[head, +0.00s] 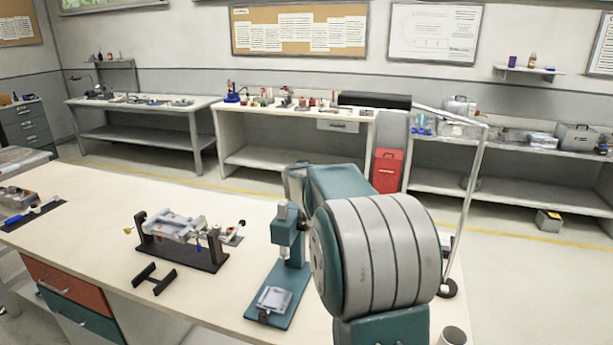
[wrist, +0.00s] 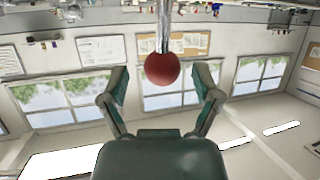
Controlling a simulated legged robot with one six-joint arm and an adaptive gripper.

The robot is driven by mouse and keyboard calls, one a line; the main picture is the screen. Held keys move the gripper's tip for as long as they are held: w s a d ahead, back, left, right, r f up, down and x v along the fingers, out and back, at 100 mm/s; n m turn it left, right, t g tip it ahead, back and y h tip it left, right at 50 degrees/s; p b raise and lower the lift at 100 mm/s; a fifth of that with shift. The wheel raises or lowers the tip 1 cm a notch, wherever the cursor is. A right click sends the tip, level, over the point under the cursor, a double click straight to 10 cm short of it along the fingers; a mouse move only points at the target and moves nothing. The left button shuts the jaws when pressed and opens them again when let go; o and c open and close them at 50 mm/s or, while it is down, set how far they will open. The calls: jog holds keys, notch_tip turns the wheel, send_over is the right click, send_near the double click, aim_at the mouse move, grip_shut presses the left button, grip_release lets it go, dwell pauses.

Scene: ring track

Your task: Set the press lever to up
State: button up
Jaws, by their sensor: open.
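The teal press (head: 287,240) stands on the workbench in the head view, with its teal base plate (head: 272,308) toward the bench's front edge. A silvery plate (head: 274,298) lies on that base. My arm covers the area right of the press, and no lever can be made out there. In the wrist view, a red ball knob (wrist: 161,69) hangs on a metal rod (wrist: 164,25). My gripper (wrist: 161,82) is open, with one finger on each side of the knob and a gap to both. In the head view my gripper is hidden by my arm.
On the workbench (head: 90,207), a black stand (head: 185,252) holding a fixture and a small black bracket (head: 154,279) lie left of the press. A thin bent pole (head: 470,180) rises right of my arm. A grey cup (head: 453,336) stands at bottom right.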

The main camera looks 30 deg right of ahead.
jog(key=v, duration=0.9)
jog(key=shift+s, duration=0.15)
jog(key=shift+a, duration=0.1)
jog(key=s+a+r+n+t+y, duration=0.2)
jog(key=a+y, duration=0.1)
jog(key=a, duration=0.3)
jog(key=s+a+r+n+t+y, duration=0.1)
jog(key=a+n+y, duration=0.15)
jog(key=a, duration=0.45)
jog(key=s+a+f+n+g+y, duration=0.25)
jog(key=s+a+y, duration=0.25)
jog(key=s+a, duration=0.45)
jog(key=s+a+f+g+h, duration=0.1)
jog(key=s+f+g, duration=0.2)
jog(key=s+f, duration=0.2)
jog(key=s+a+f+g+h, duration=0.1)
jog(key=s+f+g, duration=0.2)
jog(key=s, duration=0.9)
notch_tip(320, 180, down, 2)
jog(key=shift+s+f, duration=0.15)
